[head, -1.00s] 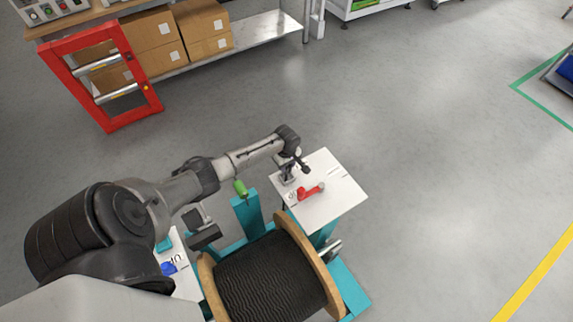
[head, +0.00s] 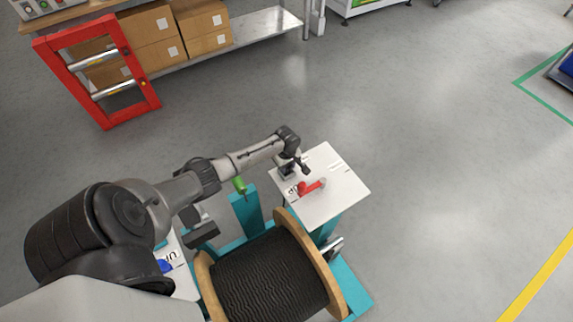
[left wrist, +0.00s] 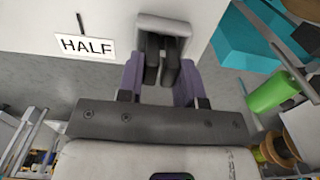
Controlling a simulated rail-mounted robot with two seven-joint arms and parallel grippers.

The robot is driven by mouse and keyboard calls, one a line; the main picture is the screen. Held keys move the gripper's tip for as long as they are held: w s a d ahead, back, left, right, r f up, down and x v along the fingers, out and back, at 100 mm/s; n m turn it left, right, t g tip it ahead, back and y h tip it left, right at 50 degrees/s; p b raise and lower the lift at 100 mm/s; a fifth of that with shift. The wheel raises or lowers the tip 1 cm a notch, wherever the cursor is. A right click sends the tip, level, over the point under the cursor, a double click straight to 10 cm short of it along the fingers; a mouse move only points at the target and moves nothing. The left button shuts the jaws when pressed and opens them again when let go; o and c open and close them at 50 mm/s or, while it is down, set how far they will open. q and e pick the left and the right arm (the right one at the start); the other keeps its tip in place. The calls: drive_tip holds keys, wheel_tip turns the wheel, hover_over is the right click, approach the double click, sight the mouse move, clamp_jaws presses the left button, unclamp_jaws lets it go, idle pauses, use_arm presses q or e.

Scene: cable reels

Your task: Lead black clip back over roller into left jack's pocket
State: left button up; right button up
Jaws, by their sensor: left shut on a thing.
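My left gripper (head: 304,170) is over the far white panel (head: 330,208). In the left wrist view my left gripper (left wrist: 161,72) is shut, its dark tips close together in front of a light grey block (left wrist: 165,22). It holds something dark, seemingly the black clip, hard to tell from the fingertips. A small grey holder (head: 285,172) stands on the panel beside the gripper. A green roller (head: 239,186) sits left of it, also in the left wrist view (left wrist: 273,92). My right gripper is not in view.
A wooden reel with black cable (head: 268,276) stands on a teal frame (head: 245,212) below the arm. A red lever (head: 311,188) lies on the far panel. A label reading HALF (left wrist: 85,47) is next to the grey block.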

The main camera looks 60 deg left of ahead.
use_arm(q)
drive_tip(key=o, duration=1)
wheel_tip(320, 180, up, 14)
drive_tip(key=p, duration=0.5)
drive_tip(key=shift+f, duration=0.15)
idle(0.3)
